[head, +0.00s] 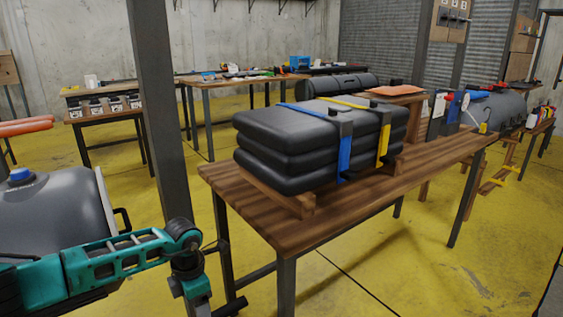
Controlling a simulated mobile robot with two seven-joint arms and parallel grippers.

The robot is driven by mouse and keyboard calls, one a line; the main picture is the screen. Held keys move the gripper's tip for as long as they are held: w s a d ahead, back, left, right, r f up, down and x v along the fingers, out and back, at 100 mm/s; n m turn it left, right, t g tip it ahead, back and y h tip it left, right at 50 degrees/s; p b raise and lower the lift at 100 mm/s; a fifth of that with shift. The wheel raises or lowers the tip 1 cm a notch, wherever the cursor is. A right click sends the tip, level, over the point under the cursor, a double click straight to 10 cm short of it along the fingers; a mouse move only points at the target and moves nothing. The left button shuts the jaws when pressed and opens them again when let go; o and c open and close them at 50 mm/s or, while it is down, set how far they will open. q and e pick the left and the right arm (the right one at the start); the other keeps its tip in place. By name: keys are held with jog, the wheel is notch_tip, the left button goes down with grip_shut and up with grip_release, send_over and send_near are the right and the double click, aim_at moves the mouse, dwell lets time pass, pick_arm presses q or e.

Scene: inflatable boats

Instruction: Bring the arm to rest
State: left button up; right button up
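My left arm (110,262), teal and dark grey, reaches in from the lower left. It bends downward at a joint in front of the table's left end and leaves the picture at the bottom edge. Its gripper does not show, so I cannot see whether it holds anything. My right arm and gripper are not in view. A stack of black inflated pieces (270,137) lies on the wooden table (250,207), with a blue strap (344,158) and a yellow strap (384,140) around it.
A dark post (158,110) stands beyond my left arm. A grey tank-like body with a blue cap (20,176) is at the left edge. More benches (230,82) line the back. Yellow floor (400,270) is open in front of the table.

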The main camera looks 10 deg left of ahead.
pick_arm(q)
jog(key=s+d+r+n+h+p, duration=0.1)
jog(key=s+d+h+p, duration=0.3)
jog(key=d, duration=0.7)
jog(key=s+d+r+n+h+b, duration=0.1)
jog(key=s+d+h, duration=0.2)
jog(key=d+h, duration=0.55)
jog(key=d+r+n+t+h+p, duration=0.35)
jog(key=d+r+n+t, duration=0.6)
jog(key=n, duration=0.65)
jog(key=s+a+f+n+y+p, duration=0.1)
jog(key=s+a+f+n+y, duration=0.1)
jog(key=n, duration=0.5)
jog(key=s+a+f+n+t+y+p, duration=0.1)
jog(key=s+a+f+n+y, duration=0.2)
jog(key=s+a+n+y, duration=0.2)
jog(key=s+a+f+n+y+p, duration=0.2)
jog(key=s+a+f+n+y, duration=0.1)
jog(key=a+n+y, duration=0.4)
jog(key=a+n, duration=0.2)
jog(key=n, duration=0.2)
jog(key=shift+s+a, duration=0.35)
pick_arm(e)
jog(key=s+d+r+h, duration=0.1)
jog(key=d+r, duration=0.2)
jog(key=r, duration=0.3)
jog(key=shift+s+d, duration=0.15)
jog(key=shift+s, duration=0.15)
